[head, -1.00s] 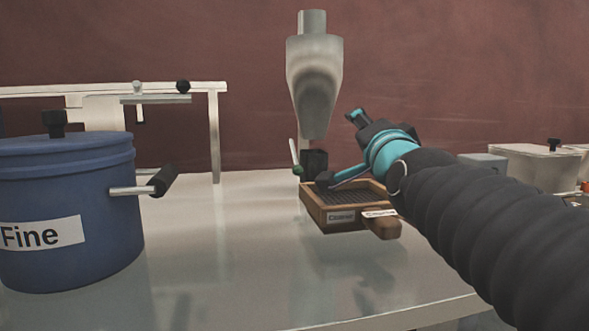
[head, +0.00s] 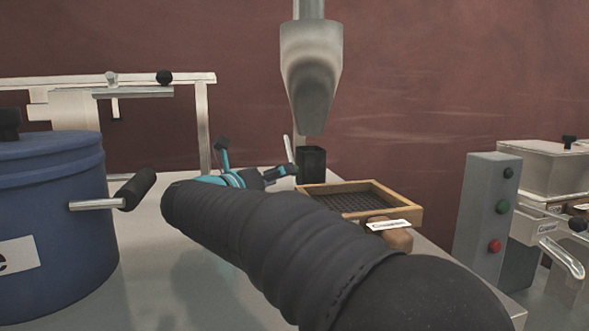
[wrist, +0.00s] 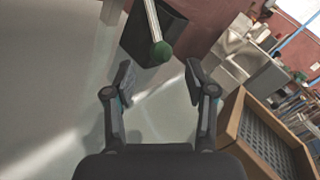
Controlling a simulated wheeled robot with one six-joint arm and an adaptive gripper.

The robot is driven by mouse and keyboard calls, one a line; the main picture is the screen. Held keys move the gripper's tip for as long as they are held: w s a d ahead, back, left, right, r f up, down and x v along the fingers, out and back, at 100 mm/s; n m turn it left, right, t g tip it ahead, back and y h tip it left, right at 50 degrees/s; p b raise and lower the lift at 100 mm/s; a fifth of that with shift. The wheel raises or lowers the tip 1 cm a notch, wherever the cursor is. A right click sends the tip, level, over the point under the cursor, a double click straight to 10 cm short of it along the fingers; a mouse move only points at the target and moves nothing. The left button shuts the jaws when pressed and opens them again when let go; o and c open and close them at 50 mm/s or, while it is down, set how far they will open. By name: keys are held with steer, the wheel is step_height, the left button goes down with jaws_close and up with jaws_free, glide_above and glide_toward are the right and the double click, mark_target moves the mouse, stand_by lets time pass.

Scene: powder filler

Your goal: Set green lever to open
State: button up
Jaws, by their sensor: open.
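The green lever is a thin silver rod with a green knob at its end; in the wrist view the knob (wrist: 162,51) hangs just beyond my fingertips, roughly centred between them. In the head view only the pale rod (head: 287,148) shows, and my gripper hides its knob. My gripper (head: 257,157) is open and empty, with its fingers spread left and right of the knob in the wrist view (wrist: 160,76). I see no contact with the lever. A dark block (head: 311,162) stands right beside the lever, under the metal spout (head: 311,75).
A wooden-framed sieve (head: 408,205) lies on the table right of my gripper, close to it. A blue lidded bucket (head: 50,215) with a black handle stands left. A grey control box (head: 487,215) with green and red buttons is at right. Bare table lies left of my gripper.

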mark_target(290, 153)
steer(key=shift+p+x, duration=0.4)
steer(key=shift+x, duration=2.7)
jaws_close()
